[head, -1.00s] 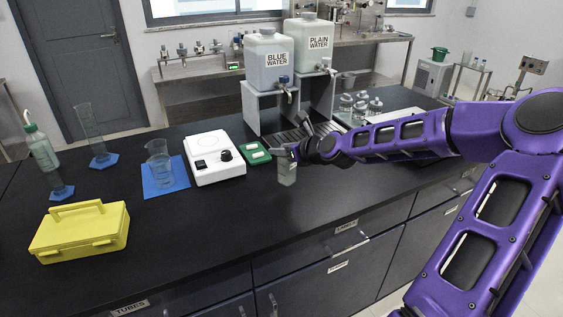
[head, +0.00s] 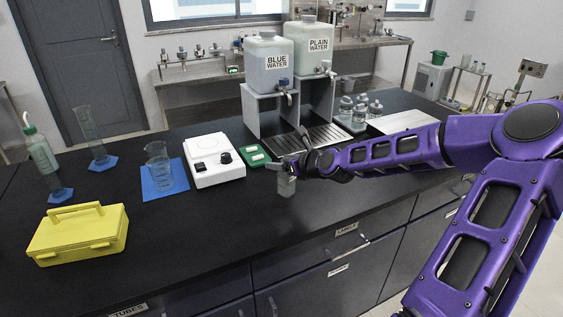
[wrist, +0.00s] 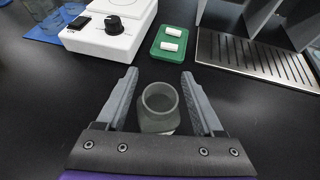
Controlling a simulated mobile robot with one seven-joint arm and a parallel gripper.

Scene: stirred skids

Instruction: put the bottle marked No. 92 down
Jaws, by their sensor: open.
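The bottle (head: 286,187) is a small clear grey-green glass bottle with an open round mouth. It stands upright, apparently on the black bench top, below and at the end of my arm. In the wrist view the bottle (wrist: 160,112) is between the two fingers of my gripper (wrist: 158,75), with a small gap on each side. The gripper is open around it. In the head view the gripper (head: 283,170) is small and partly hidden by my wrist. The number on the bottle cannot be read.
A white stirrer (head: 214,160) and a green tray with two white bars (head: 254,155) are just behind left. A metal drain grate (head: 313,138) lies behind, under the water tanks. Several bottles (head: 360,108) stand back right.

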